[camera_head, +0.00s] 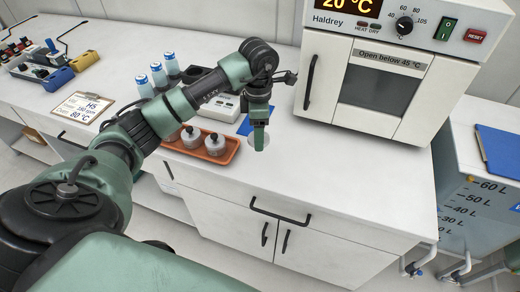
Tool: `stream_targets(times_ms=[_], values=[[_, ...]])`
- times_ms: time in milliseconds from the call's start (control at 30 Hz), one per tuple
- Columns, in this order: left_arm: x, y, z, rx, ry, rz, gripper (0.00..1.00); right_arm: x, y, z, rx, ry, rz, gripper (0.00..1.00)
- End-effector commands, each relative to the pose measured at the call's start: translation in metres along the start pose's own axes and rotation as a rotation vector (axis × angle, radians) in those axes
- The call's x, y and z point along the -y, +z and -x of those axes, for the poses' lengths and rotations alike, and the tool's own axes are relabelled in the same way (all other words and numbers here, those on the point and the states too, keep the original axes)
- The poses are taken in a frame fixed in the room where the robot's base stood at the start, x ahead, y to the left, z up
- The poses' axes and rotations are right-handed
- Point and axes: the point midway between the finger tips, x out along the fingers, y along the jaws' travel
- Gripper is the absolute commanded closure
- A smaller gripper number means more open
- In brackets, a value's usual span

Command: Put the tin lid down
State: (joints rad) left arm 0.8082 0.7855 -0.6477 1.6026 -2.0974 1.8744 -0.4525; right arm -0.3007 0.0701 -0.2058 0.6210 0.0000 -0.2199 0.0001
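My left gripper (259,142) points down over the bench top, just right of the orange tray. Its green fingers overlap from this angle, so I cannot tell how far apart they are. A pale round disc (252,141), perhaps the tin lid, shows around the fingertips at bench level. I cannot tell whether the fingers hold it or whether it rests on the bench. Two small tins with dark knobs on top, the left tin (191,138) and the right tin (215,146), stand in the orange tray (232,156). My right gripper is out of view.
The oven (384,80) stands at the back right. A white device (226,107) and a blue flat thing (244,127) lie behind the gripper. Blue-capped bottles (158,76) and a clipboard (82,106) are left. The bench (330,180) is clear to the right.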

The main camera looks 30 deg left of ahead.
Motion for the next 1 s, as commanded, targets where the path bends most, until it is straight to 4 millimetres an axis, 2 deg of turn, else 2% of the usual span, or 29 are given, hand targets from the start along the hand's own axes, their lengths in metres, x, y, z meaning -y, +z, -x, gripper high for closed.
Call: stream_targets(times_ms=[100, 367, 600, 967, 1000], values=[[0.001, 0.0, -0.022, -0.001, -0.003, 0.0, 0.73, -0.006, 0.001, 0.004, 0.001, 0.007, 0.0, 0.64], [0.0, 0.001, -0.043, 0.001, -0.001, 0.001, 0.73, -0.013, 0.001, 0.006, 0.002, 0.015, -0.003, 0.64], [0.0, 0.001, -0.076, 0.001, -0.001, 0.001, 0.73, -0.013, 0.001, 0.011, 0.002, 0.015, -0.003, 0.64], [0.0, 0.001, -0.082, 0.001, 0.001, 0.0, 0.73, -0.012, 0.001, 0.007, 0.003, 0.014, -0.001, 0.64], [0.0, 0.001, -0.082, 0.001, 0.002, 0.0, 0.3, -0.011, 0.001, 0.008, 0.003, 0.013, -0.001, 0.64]])
